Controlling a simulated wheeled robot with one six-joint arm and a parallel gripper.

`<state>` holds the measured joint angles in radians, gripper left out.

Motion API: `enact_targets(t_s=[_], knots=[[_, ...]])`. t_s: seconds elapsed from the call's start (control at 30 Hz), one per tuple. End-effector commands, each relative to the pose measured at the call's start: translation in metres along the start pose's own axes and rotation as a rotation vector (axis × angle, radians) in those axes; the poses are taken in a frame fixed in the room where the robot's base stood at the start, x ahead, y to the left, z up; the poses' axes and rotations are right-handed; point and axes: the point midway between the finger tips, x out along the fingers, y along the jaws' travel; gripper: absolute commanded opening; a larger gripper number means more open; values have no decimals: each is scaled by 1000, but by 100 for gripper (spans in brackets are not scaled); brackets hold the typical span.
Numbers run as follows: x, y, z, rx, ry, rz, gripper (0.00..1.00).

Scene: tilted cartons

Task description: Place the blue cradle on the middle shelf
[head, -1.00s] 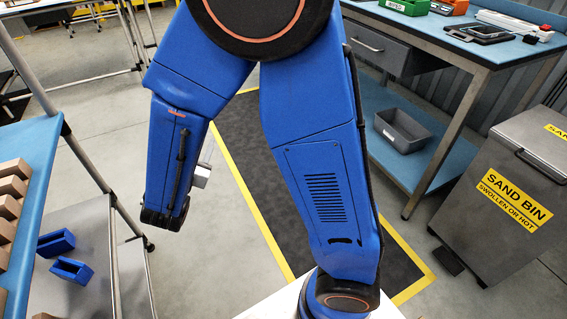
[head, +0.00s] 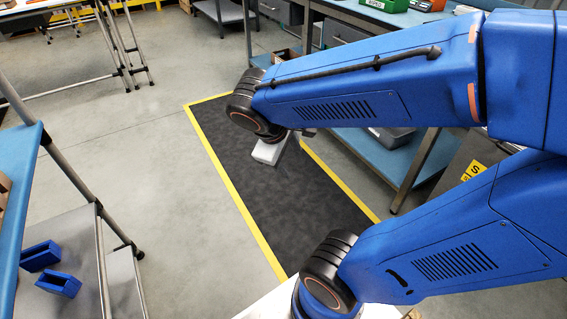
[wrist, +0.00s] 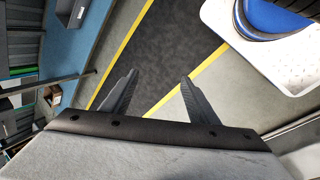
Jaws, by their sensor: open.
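Two blue U-shaped cradles lie side by side on a grey lower shelf (head: 68,232) of the rack at the left in the head view. One is the farther cradle (head: 40,257) and the other the nearer cradle (head: 59,284); I cannot tell which one the task means. My gripper (wrist: 158,92) is open and empty in the wrist view, its two dark fingers apart over the floor. In the head view its fingertips are not clear; its pale body hangs below my wrist over the dark mat, well right of the cradles. I cannot make out which level is the middle shelf.
The rack's blue top (head: 18,165) bears brown cartons at the left edge. A yellow-edged dark mat (head: 240,165) lies on open floor between the rack and a blue workbench (head: 345,15) at the right. A sand bin stands at the right, mostly behind my arm.

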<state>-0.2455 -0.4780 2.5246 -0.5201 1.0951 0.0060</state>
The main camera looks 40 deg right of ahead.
Motion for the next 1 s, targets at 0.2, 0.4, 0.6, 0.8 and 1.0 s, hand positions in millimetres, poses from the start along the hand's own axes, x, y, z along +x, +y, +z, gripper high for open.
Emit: enact_targets(t_s=[0.2, 0.4, 0.6, 0.8, 1.0], knots=[[-26, -22, 18, 291, 157, -188, 54], [-52, -34, 20, 482, 283, -307, 54], [-64, -38, 19, 556, 340, -354, 54], [-64, -39, 19, 559, 342, -357, 54], [-64, -39, 19, 559, 342, -356, 54]])
